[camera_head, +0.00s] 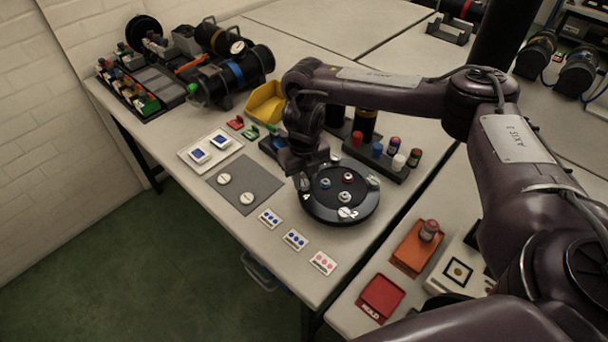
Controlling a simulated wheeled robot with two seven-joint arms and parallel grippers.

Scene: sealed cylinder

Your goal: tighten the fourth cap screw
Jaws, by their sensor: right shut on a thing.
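A black round end piece (326,212) lies flat on the table, with small silver and red-topped fittings on its face and silver pieces around its rim. A white number 4 (306,197) is marked near its left edge. My right gripper (303,175) points down over that left edge. It is shut on a small silver part (303,184) at the rim. The gripper hides most of this part, so I cannot tell how deep it sits. Silver rim pieces stand at the right (373,182) and front (347,213). My left gripper is out of view.
A grey mat (260,177) with two round pieces lies left of the end piece. Behind are a yellow bin (266,103) and a dark rack (385,163) of coloured-top bottles. Cards lie in front; an orange stand (409,251) and red tray (381,293) are at right.

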